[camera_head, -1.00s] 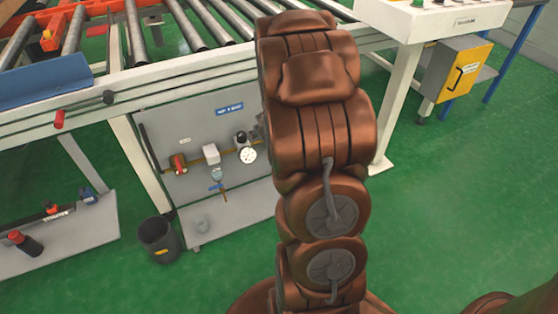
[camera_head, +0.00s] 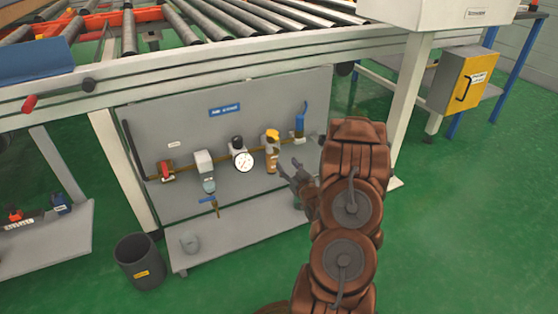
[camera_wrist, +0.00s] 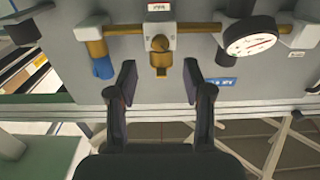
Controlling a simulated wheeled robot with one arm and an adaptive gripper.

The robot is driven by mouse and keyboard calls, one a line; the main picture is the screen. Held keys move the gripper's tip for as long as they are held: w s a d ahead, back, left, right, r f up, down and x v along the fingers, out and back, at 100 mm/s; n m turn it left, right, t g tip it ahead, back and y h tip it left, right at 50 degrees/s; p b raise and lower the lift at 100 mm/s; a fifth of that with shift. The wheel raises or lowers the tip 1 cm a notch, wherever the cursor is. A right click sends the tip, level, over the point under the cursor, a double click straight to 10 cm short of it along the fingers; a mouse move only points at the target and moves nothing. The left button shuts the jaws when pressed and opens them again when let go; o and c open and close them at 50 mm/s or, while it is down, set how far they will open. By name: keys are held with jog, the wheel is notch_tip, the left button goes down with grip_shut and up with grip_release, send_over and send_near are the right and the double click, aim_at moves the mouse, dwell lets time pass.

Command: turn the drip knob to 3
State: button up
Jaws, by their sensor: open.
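The lubricator (camera_head: 272,158) is on the pipe of the grey panel, right of the gauge, with an amber bowl and a yellow-orange drip knob (camera_head: 272,135) on top. My gripper (camera_head: 290,174) is in front of the panel, just right of and slightly below the lubricator. The wrist view is upside down relative to the head view. There, my open, empty gripper (camera_wrist: 160,80) has a brass-coloured fitting (camera_wrist: 160,55), seemingly the lubricator's, in line with the gap between its fingers. Whether they touch it is unclear. No knob scale is readable.
The gauge (camera_head: 243,161) also shows in the wrist view (camera_wrist: 250,36). A blue-handled valve (camera_head: 300,122) is to the lubricator's right. A white-topped filter (camera_head: 204,162) and a red valve (camera_head: 166,170) are left. The roller conveyor (camera_head: 200,68) overhangs the panel. A bin (camera_head: 139,262) stands on the floor.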

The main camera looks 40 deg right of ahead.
aim_at(277, 152)
jog(key=b+x, duration=0.2)
jog(key=x, duration=0.5)
jog(key=shift+w+r+b, duration=0.1)
jog(key=shift+b, duration=0.2)
grip_shut()
